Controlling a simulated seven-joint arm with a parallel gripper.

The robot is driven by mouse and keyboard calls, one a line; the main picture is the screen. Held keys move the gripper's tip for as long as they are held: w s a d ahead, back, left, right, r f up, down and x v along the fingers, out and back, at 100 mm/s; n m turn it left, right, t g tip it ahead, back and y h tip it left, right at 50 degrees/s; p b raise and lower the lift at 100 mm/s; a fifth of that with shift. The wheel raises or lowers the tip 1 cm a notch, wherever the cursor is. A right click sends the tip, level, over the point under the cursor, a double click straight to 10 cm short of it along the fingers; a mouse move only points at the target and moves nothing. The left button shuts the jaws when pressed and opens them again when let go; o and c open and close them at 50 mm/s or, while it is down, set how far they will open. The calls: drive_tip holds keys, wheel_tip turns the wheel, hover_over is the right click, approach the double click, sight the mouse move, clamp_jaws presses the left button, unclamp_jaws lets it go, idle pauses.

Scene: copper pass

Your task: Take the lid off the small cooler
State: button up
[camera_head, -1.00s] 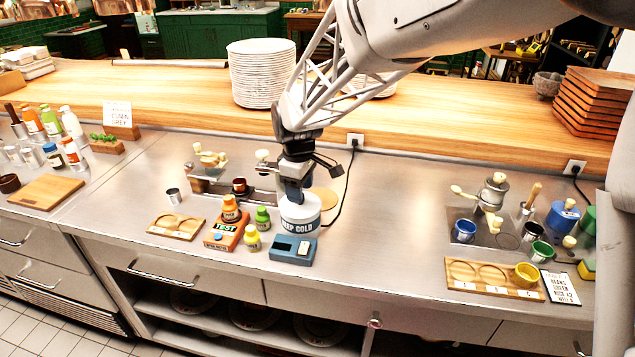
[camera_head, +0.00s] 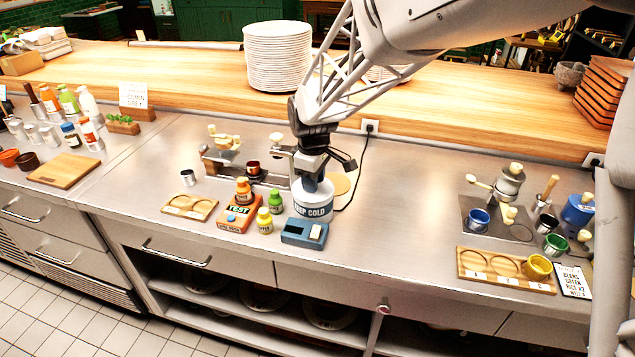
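The small cooler (camera_head: 312,210) is a round white tub with a dark blue band lettered "KEEP COLD", standing upright on the steel counter. My gripper (camera_head: 311,183) points straight down over its top, at or just above the pale lid (camera_head: 324,189). The gripper hides much of the lid, and I cannot tell whether the fingers touch it or how far apart they are. The lid appears to sit on the cooler.
A blue box (camera_head: 304,232) stands in front of the cooler.

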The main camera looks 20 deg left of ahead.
clamp_jaws()
drive_tip(key=shift+r, duration=0.2)
drive_tip(key=shift+r, duration=0.5)
drive_tip(key=shift+s+d+r, duration=0.1)
drive_tip(key=shift+s+r, duration=0.1)
drive_tip(key=shift+r, duration=0.4)
drive_tip(key=shift+s+d+r, duration=0.1)
drive_tip(key=shift+s+r, duration=0.05)
drive_tip(key=shift+r, duration=0.4)
drive_tip(key=s+d+r, duration=0.1)
drive_tip(key=s+d, duration=0.7)
drive_tip(key=s, duration=0.5)
drive_tip(key=shift+r, duration=0.15)
